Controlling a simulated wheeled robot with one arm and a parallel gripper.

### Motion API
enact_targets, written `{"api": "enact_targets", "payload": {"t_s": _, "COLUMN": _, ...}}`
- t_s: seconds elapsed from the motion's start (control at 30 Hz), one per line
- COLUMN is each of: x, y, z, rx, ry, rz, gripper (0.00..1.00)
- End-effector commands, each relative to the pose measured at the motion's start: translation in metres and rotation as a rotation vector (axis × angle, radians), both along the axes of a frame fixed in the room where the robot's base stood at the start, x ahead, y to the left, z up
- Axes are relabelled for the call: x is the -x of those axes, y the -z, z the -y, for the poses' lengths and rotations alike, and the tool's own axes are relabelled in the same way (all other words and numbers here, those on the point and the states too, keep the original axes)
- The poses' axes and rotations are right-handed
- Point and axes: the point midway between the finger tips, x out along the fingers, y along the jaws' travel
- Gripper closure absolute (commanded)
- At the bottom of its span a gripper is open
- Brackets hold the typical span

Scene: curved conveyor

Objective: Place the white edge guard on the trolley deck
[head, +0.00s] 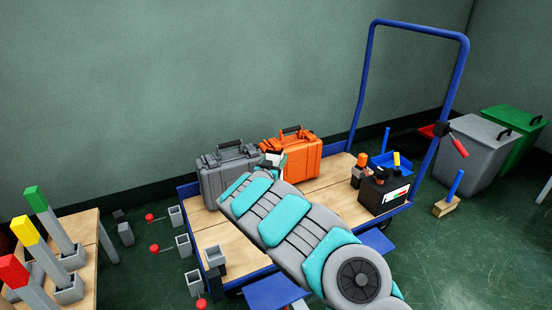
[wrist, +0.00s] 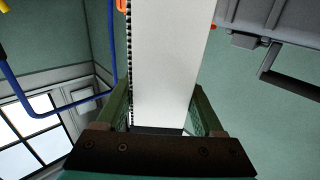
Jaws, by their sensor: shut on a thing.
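The white edge guard (wrist: 168,62) is a long pale strip in the wrist view, with a dark beaded line along its left edge. My gripper (wrist: 160,112) is shut on it, with one green finger on each side. In the head view my gripper (head: 271,161) is above the trolley, in front of the gap between the two cases. My arm hides most of it there, and I cannot clearly make out the guard. The trolley deck (head: 234,234) is pale wood with a blue frame and a tall blue handle. My arm covers its middle.
A grey case (head: 227,176) and an orange case (head: 292,156) stand along the deck's back. A black box (head: 383,193) of tools is at its right. A bench (head: 92,262) with coloured posts stands left. Grey (head: 482,150) and green (head: 520,130) bins stand right.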

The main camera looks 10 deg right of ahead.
Motion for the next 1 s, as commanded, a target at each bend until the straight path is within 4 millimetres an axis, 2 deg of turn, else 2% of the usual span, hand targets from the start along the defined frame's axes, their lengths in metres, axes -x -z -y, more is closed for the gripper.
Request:
{"api": "enact_targets", "payload": {"t_s": 0.07, "x": 0.000, "y": 0.003, "z": 0.000, "rx": 0.000, "ry": -0.001, "rz": -0.001, "gripper": 1.00}}
{"api": "enact_targets", "payload": {"t_s": 0.1, "x": 0.000, "y": 0.003, "z": 0.000, "rx": 0.001, "ry": -0.001, "rz": 0.000, "gripper": 0.27}}
{"api": "enact_targets", "payload": {"t_s": 0.33, "x": 0.000, "y": 0.002, "z": 0.000, "rx": 0.000, "ry": 0.000, "rz": 0.000, "gripper": 0.02}}
{"api": "enact_targets", "payload": {"t_s": 0.67, "x": 0.000, "y": -0.002, "z": 0.000, "rx": 0.000, "ry": 0.001, "rz": 0.001, "gripper": 0.01}}
{"api": "enact_targets", "payload": {"t_s": 0.87, "x": 0.019, "y": -0.001, "z": -0.011, "rx": 0.004, "ry": -0.002, "rz": -0.002, "gripper": 0.01}}
{"api": "enact_targets", "payload": {"t_s": 1.0, "x": 0.040, "y": 0.000, "z": -0.022, "rx": 0.004, "ry": -0.002, "rz": -0.005, "gripper": 0.01}}
